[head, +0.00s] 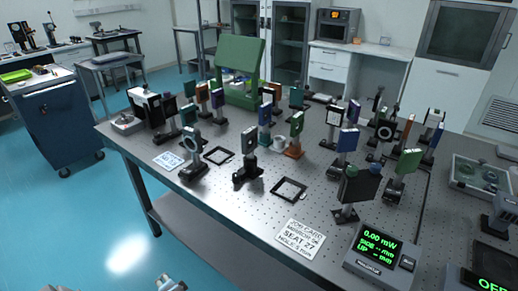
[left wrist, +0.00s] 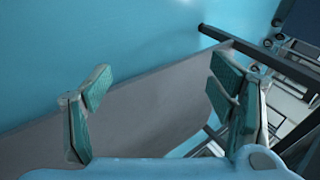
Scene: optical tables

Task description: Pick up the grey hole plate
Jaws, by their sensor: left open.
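Several upright plates stand on posts on the optical table. A grey plate with a round hole (head: 192,139) stands upright in a dark mount near the table's left front edge. I cannot tell for certain that it is the grey hole plate, since a darker plate with a hole (head: 249,140) stands to its right. My left gripper (left wrist: 160,95) is open and empty in the left wrist view, over the floor and a grey shelf. A small part of it seems to show at the bottom of the head view (head: 170,284), well short of the plates. My right gripper is not in view.
A job card (head: 300,239) lies near the front edge, beside a power meter (head: 382,258). Two dark square frames, one of them at centre (head: 289,189), lie flat. A green stand (head: 240,62) is behind. Plates crowd the right side.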

